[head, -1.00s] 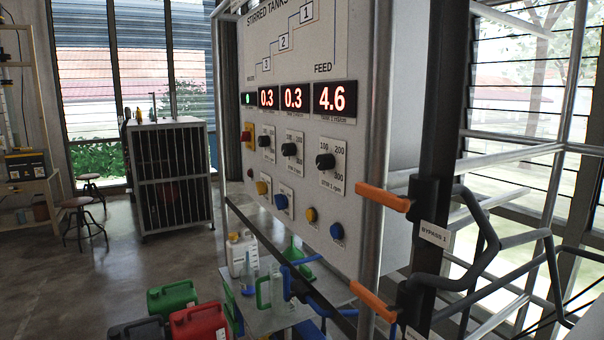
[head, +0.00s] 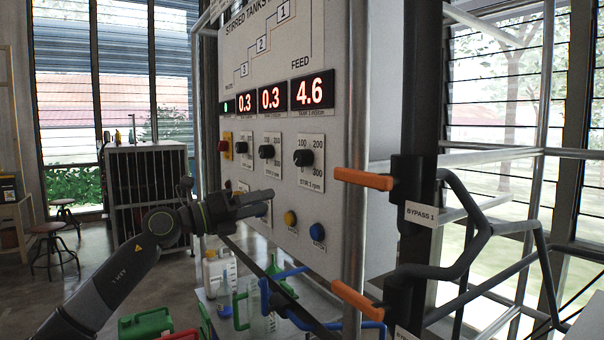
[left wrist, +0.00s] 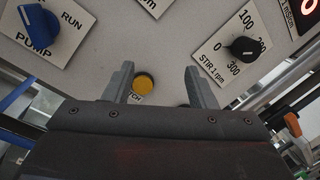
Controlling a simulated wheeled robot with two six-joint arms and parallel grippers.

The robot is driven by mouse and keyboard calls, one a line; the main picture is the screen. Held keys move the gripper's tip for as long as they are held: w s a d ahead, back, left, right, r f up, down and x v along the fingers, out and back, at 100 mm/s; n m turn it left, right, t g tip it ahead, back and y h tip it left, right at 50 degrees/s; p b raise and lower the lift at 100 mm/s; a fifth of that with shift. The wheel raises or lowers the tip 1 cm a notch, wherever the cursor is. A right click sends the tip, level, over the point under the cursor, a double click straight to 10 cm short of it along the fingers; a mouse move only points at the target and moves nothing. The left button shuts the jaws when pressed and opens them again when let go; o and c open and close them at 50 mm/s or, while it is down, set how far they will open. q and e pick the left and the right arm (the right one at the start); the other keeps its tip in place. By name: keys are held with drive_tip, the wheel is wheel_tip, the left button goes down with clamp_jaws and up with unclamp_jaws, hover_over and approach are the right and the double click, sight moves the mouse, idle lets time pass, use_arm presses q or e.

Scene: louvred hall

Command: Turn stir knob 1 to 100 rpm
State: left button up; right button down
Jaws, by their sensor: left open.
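Stir knob 1 (head: 304,157) is a round black knob on a white plate marked 100, 200, 300 and "STIR 1 rpm". It sits on the right part of the grey panel (head: 340,75), below the 4.6 display. In the left wrist view the knob (left wrist: 245,47) is at upper right, beyond the right finger; I cannot tell its exact setting. My left gripper (head: 257,203) is open and empty, left of and below the knob in the head view. In the left wrist view its fingers (left wrist: 160,85) stand either side of a yellow button, apart from the knob. My right gripper is not in view.
Two smaller black knobs (head: 267,152) and a red knob (head: 225,146) sit left on the panel. A blue PUMP knob (left wrist: 39,29) is near. Orange valve handles (head: 363,179) project at right.

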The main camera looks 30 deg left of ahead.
sight(297, 158)
use_arm(q)
drive_tip(key=s+d+r+m+y+b, duration=0.1)
drive_tip(key=s+d+r+m, duration=0.1)
drive_tip(key=s+r+m, duration=0.25)
drive_tip(key=s+d+r+m+y, duration=0.1)
drive_tip(key=s+d+r+m, duration=0.2)
drive_tip(key=s+r, duration=0.25)
drive_tip(key=shift+n, duration=0.35)
drive_tip(key=p+x, duration=0.5)
drive_tip(key=x, duration=0.1)
drive_tip(key=p+x, duration=0.3)
drive_tip(key=shift+w+a+f+p, duration=0.15)
drive_tip(key=shift+w+f+p, duration=0.05)
drive_tip(key=shift+w+p, duration=0.15)
drive_tip(key=shift+w, duration=0.1)
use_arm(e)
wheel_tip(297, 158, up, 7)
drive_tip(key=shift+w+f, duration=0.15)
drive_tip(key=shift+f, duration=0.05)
use_arm(q)
drive_tip(key=shift+w, duration=0.2)
drive_tip(key=shift+d, duration=0.2)
drive_tip(key=shift+c, duration=0.3)
clamp_jaws()
